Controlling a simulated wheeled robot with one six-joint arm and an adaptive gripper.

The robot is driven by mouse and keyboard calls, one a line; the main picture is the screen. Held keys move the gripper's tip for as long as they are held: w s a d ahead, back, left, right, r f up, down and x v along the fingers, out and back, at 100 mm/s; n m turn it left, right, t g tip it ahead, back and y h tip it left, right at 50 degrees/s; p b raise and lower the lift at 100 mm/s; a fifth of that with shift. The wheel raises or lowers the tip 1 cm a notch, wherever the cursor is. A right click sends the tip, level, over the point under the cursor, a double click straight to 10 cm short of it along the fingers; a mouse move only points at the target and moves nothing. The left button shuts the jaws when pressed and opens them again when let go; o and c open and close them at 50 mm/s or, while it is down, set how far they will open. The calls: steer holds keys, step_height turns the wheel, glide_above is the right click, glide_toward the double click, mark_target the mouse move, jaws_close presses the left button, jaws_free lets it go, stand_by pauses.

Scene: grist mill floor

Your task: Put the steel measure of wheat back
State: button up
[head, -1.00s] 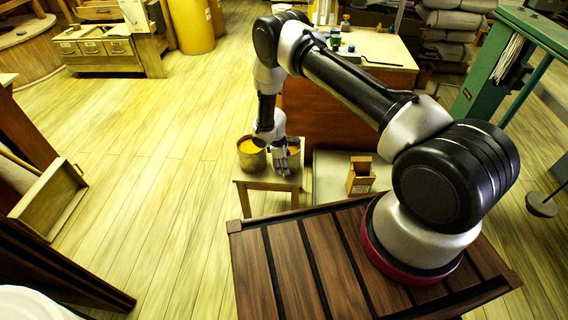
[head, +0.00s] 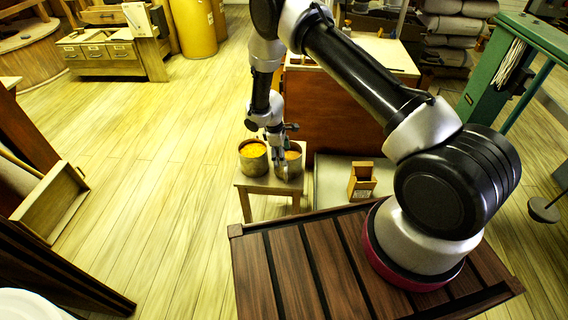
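Two round steel measures stand side by side on a small wooden stool (head: 262,187). The left measure (head: 253,170) holds yellow-orange grain. The right measure (head: 294,168) also shows orange contents, partly hidden by my gripper. Which one holds wheat I cannot tell. My gripper (head: 282,163) points down at the right measure's left side, near its rim. Whether its fingers touch or clasp the rim, and whether they are open, is too small to tell.
A brown cabinet (head: 335,118) with a pale top stands behind the stool. A small wooden box (head: 362,182) sits right of the stool. A green machine frame (head: 497,75) is at the right. A wooden tray (head: 52,203) lies at the left. Open floor lies left of the stool.

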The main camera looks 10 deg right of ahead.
steer(key=w+d+r+m+t, duration=0.1)
steer(key=d+r+m, duration=0.1)
steer(key=r, duration=0.9)
steer(key=d+r+m, duration=0.1)
steer(key=d+r, duration=0.2)
steer(key=r, duration=0.9)
steer(key=s+d+r+m, duration=0.2)
steer(key=s+d+r, duration=0.1)
steer(key=r, duration=0.5)
steer(key=s+d+r+m, duration=0.2)
steer(key=s+d+r, duration=0.15)
steer(key=r, duration=0.45)
steer(key=s+d+r+m+t+y, duration=0.15)
steer(key=s+d+r+m, duration=0.35)
steer(key=s+r, duration=0.9)
steer(key=s+d+m+t, duration=0.1)
steer(key=s+d, duration=0.2)
steer(key=s, duration=1.3)
steer(key=shift+s+f+m+t, duration=0.15)
steer(key=shift+s+m+t, duration=0.15)
steer(key=shift+m+t, duration=0.1)
steer(key=shift+y, duration=0.25)
